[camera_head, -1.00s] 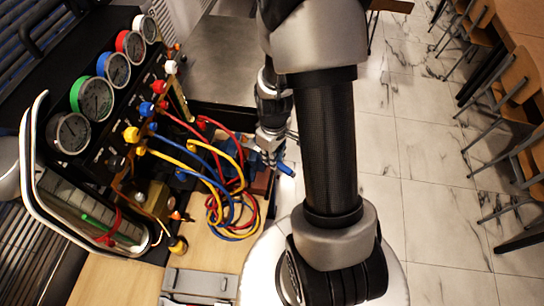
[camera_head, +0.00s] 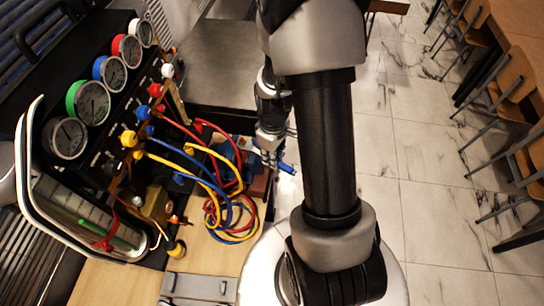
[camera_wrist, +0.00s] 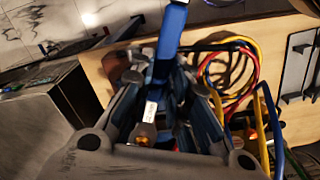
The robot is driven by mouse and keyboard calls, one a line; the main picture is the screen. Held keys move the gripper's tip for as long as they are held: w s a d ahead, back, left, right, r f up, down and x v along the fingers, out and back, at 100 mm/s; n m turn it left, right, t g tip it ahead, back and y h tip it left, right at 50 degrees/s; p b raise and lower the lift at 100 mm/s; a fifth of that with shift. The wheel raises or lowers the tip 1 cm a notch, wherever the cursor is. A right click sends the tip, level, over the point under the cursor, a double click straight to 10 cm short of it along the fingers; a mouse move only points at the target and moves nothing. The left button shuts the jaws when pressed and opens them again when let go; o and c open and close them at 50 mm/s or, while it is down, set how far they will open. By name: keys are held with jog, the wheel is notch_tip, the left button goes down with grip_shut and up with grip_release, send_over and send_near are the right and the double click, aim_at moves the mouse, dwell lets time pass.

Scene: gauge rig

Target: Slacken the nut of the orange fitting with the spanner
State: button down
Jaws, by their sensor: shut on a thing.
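My gripper (camera_head: 273,160) hangs at the right edge of the wooden bench top, shut on the spanner. The spanner's blue handle (camera_head: 287,168) sticks out to the lower right. In the wrist view the blue handle (camera_wrist: 171,35) runs between the fingers of my gripper (camera_wrist: 160,80) toward the top edge. The spanner's jaw end cannot be made out. A small orange fitting (camera_head: 175,218) sits low on the gauge rig, left of the coiled hoses and well apart from my gripper. Its nut is too small to make out.
The gauge rig (camera_head: 98,140) carries several dials and coloured knobs. Red, yellow and blue hoses (camera_head: 232,215) loop over the bench between rig and gripper. A grey case (camera_head: 197,288) lies at the front. Chairs (camera_head: 510,80) stand at right, with clear tiled floor (camera_head: 420,170) between.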

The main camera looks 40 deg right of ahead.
jog(key=shift+w+d+n, duration=0.3)
jog(key=shift+d+n, duration=0.2)
jog(key=shift+w+d+n, duration=0.25)
jog(key=shift+d+n, duration=0.25)
dwell(1.2)
jog(key=shift+s+a+m+b, duration=0.3)
jog(key=shift+s+a+m, duration=0.15)
jog(key=shift+a+m, duration=0.45)
jog(key=shift+s+d, duration=0.15)
dwell(0.4)
jog(key=shift+s+d, duration=0.3)
jog(key=shift+s, duration=0.45)
jog(key=shift+s+d, duration=0.25)
jog(key=shift+s, duration=0.45)
jog(key=shift+s+d, duration=0.3)
jog(key=shift+s, duration=0.45)
jog(key=shift+r, duration=0.15)
jog(key=shift+r+p, duration=1.55)
jog(key=shift+r, duration=0.6)
jog(key=shift+f, duration=0.1)
